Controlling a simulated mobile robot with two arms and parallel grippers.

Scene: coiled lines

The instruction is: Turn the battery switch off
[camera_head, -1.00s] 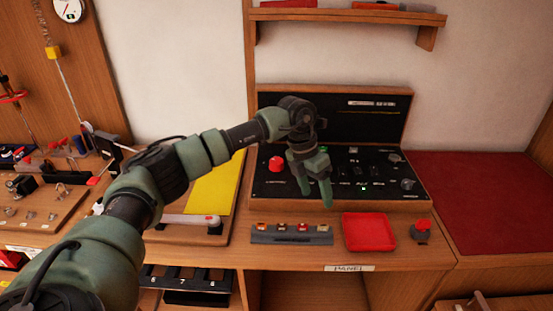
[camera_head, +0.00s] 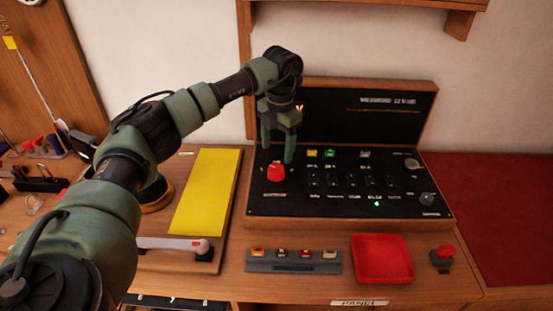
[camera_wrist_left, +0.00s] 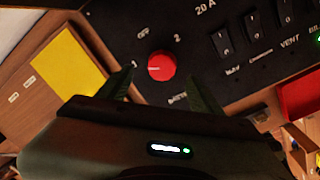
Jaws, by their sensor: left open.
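The battery switch is a red round knob (camera_head: 276,172) at the left end of the black panel (camera_head: 330,205). In the left wrist view the red knob (camera_wrist_left: 161,66) has a pale pointer line on its left side, with "OFF" and "2" printed around it. My left gripper (camera_head: 277,155) is open and points down at the knob, its green fingers on either side of and above it. In the left wrist view the fingertips (camera_wrist_left: 160,80) stand apart, left and right of the knob. I cannot tell whether they touch it. My right gripper is not in view.
Rocker switches (camera_head: 340,182) and a grey knob (camera_head: 428,199) sit further right on the panel. In front are a grey fuse strip (camera_head: 292,268), a red tray (camera_head: 382,259) and a red-topped button (camera_head: 443,256). A yellow sheet (camera_head: 205,190) lies left of the panel.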

